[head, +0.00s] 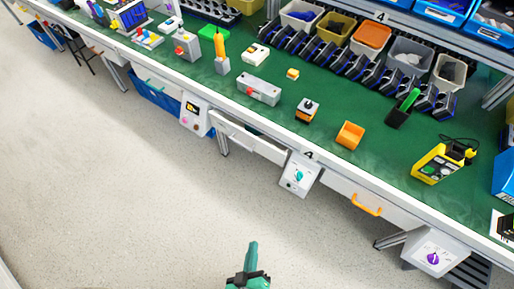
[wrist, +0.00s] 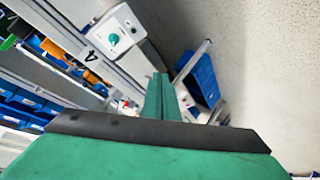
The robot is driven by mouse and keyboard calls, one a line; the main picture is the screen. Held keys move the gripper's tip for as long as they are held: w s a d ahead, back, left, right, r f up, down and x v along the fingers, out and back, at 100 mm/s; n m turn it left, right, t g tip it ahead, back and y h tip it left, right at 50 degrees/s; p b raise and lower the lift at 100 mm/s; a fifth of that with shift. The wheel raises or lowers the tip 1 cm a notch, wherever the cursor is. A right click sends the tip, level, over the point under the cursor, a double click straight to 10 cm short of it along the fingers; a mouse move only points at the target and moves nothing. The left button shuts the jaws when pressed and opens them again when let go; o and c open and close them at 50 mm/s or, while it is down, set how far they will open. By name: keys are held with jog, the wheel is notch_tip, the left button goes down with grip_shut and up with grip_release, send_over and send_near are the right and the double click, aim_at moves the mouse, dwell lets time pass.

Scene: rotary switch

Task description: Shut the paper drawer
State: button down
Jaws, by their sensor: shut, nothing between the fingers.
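Two drawers show under the green-topped workbench in the head view. The white drawer (head: 254,143) left of the teal-knob panel looks pulled out, with a gap along its top. The other drawer (head: 375,199) has an orange handle and looks flush with the bench front. I cannot read a label naming either as the paper drawer. My gripper (head: 252,248) is shut and empty over the bare floor, apart from both drawers. In the wrist view its teal fingers (wrist: 160,98) are together and touch nothing.
A white switch panel with a teal knob (head: 299,174) hangs between the drawers and also shows in the wrist view (wrist: 115,36). Panels with a small display (head: 195,114) and a purple knob (head: 434,256) also jut out. A blue crate (head: 158,98) sits below the bench. The floor in front is free.

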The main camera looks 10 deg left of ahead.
jog(key=w+a+f+n+g+h, duration=0.1)
jog(key=w+a+f+n, duration=0.15)
jog(key=f+n, duration=0.2)
jog(key=w+a+f+n+g, duration=0.1)
jog(key=w+f+n, duration=0.2)
jog(key=f, duration=0.3)
jog(key=n+t+h, duration=0.7)
jog(key=n, duration=0.9)
send_near(258, 142)
jog(key=x, duration=0.6)
jog(key=shift+w+d+r, duration=0.1)
jog(key=shift+d+r, duration=0.15)
jog(key=shift+w, duration=0.1)
jog(key=x, duration=0.4)
jog(key=shift+w+d, duration=0.1)
jog(key=shift+w, duration=0.1)
jog(key=shift+s, duration=0.2)
